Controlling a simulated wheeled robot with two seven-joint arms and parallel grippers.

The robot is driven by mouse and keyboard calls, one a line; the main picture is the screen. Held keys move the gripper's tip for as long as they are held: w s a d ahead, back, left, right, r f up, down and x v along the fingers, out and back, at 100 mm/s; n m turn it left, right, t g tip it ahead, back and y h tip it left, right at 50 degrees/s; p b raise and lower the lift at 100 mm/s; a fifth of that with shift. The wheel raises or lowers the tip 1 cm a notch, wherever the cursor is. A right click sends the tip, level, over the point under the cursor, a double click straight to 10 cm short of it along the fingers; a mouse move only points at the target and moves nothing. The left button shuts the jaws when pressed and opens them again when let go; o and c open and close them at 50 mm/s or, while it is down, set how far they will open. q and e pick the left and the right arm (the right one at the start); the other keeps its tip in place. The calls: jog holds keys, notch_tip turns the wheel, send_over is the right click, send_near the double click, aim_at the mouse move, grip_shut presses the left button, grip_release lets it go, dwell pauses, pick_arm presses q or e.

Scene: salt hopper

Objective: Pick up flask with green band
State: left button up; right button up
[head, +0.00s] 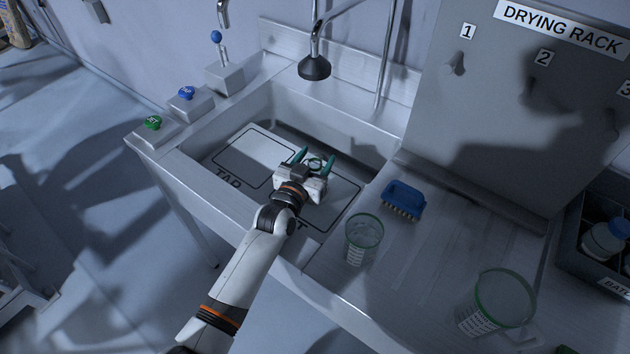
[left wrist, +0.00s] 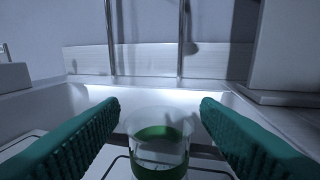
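The flask with the green band (left wrist: 160,150) is a clear glass vessel. In the left wrist view it stands low in the middle, between my fingers and a little beyond them, with gaps on both sides. In the head view only its green ring (head: 314,164) shows between the fingertips, over the sink. My left gripper (head: 315,157) is open, with its green fingers spread to either side; it also shows in the left wrist view (left wrist: 160,105). The flask's lower part is hidden in both views. My right gripper is not in view.
The sink (head: 204,190) has raised walls and a marked floor panel. A faucet head (head: 314,68) hangs behind. To the right are a blue brush (head: 403,199), two green-rimmed beakers (head: 363,240) (head: 497,300) and the drying rack panel (head: 490,110). A bottle crate (head: 590,262) stands far right.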

pick_arm(q)
grip_shut()
jog(key=shift+r, duration=0.1)
